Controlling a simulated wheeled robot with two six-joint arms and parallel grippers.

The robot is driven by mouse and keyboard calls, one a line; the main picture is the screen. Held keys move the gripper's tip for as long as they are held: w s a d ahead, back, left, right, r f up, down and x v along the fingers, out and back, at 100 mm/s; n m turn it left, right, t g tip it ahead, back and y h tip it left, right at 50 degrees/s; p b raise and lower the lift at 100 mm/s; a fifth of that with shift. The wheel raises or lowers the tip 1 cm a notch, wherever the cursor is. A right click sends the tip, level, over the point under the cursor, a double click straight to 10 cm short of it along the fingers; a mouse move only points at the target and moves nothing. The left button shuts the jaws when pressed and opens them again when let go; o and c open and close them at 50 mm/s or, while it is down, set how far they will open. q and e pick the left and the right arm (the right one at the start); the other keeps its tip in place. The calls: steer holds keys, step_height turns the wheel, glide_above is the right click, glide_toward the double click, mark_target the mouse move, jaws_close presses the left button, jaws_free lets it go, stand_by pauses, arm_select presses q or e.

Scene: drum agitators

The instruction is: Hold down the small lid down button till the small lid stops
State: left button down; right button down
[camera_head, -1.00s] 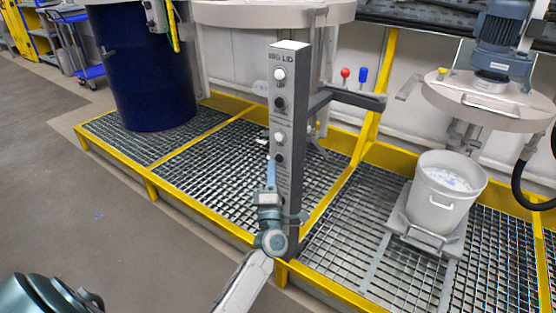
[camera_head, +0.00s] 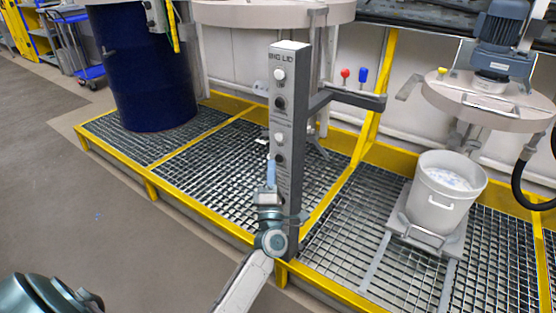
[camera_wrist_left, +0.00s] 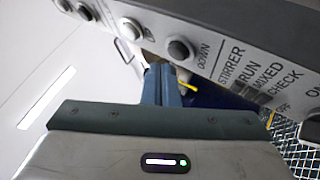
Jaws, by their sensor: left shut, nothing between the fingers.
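The grey control post (camera_head: 289,200) stands upright with a "BIG LID" label at its top and white and dark buttons down its face. The lowest dark button (camera_head: 279,160), beside a "DOWN" label in the left wrist view (camera_wrist_left: 180,49), is the small lid down button. A white button (camera_head: 279,136) sits above it. My left gripper (camera_head: 270,162) is shut and empty, fingertips close beside the down button; I cannot tell whether they touch it. Its fingers also show in the left wrist view (camera_wrist_left: 160,72). The small lid (camera_head: 490,104) hangs above the bucket. My right gripper is out of view.
A white bucket (camera_head: 436,205) stands on the grating at right under the small lid and its blue motor (camera_head: 502,38). A dark blue drum (camera_head: 150,80) stands at left. Yellow rails edge the grating. A grey bracket (camera_head: 350,98) reaches right from the post. Floor at left is clear.

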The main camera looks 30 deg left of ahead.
arm_select(q)
steer(key=shift+w, duration=0.1)
stand_by(0.4)
steer(key=shift+w, duration=0.35)
